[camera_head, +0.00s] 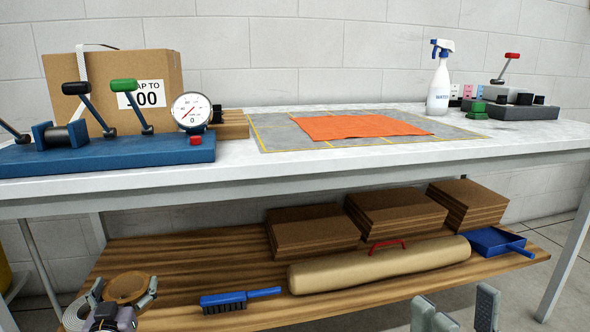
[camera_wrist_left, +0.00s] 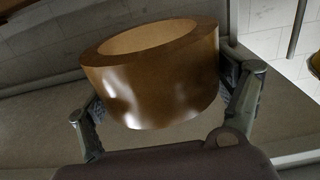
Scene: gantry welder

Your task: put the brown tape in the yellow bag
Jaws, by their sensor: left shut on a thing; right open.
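The brown tape (camera_wrist_left: 150,85) is a glossy roll held between the two fingers of my left gripper (camera_wrist_left: 168,110) in the left wrist view. In the head view the brown tape (camera_head: 125,287) shows at the lower left, in my left gripper (camera_head: 122,298), in front of the left end of the lower shelf. My right gripper (camera_head: 456,315) is open and empty at the bottom right, in front of the shelf. A yellow thing (camera_head: 5,276) is cut off at the far left edge; I cannot tell if it is the yellow bag. A yellow edge (camera_wrist_left: 315,67) also shows at the right of the left wrist view.
The wooden lower shelf (camera_head: 180,257) holds brown stacks (camera_head: 395,212), a tan roll (camera_head: 380,264), a blue brush (camera_head: 240,298) and a blue dustpan (camera_head: 497,241). The table (camera_head: 330,165) above carries a blue lever device (camera_head: 110,153).

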